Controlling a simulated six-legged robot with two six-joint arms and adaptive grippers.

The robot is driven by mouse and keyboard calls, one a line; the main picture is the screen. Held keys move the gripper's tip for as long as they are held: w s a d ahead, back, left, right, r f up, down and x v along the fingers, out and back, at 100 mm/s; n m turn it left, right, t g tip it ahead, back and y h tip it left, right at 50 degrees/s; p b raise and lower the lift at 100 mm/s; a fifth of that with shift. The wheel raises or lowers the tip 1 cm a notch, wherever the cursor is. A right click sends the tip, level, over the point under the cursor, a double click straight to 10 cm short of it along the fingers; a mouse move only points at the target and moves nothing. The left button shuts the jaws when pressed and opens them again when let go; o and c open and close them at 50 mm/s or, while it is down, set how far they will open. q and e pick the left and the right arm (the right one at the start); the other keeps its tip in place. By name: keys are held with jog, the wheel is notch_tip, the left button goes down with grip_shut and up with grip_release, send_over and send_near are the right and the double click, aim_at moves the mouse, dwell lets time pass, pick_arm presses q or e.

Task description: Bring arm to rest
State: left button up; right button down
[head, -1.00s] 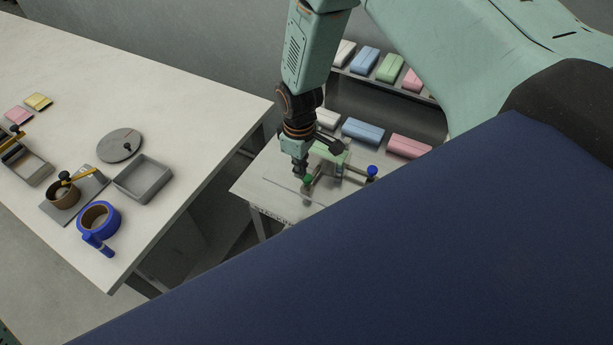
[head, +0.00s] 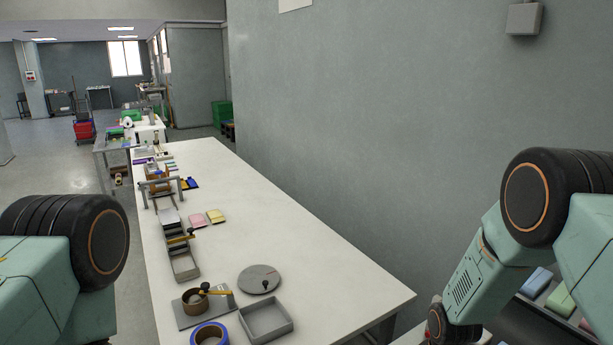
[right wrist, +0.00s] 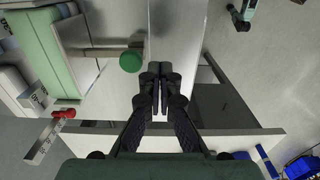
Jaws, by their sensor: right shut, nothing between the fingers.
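My right arm comes in at the right of the head view, its green forearm angled down to a dark wrist joint at the bottom edge; its gripper is below that picture. In the right wrist view my right gripper (right wrist: 160,72) has its dark fingers together, with nothing between them. A green round knob (right wrist: 130,61) on a rod is just left of the fingertips, apart from them in the picture. A red knob (right wrist: 65,113) is farther left. Only the upper part of my left arm shows at the left of the head view; its gripper is out of view.
A long white table (head: 330,270) runs along the grey wall. On it are a grey round plate (head: 259,279), an empty grey tray (head: 266,320), a blue tape roll (head: 209,335) and pink and yellow packs. Colored packs (head: 560,299) lie on a rack at lower right.

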jog(key=shift+f+b, duration=1.2)
jog(key=shift+f, duration=0.8)
jog(key=shift+w+d+r, duration=0.1)
jog(key=shift+r, duration=0.1)
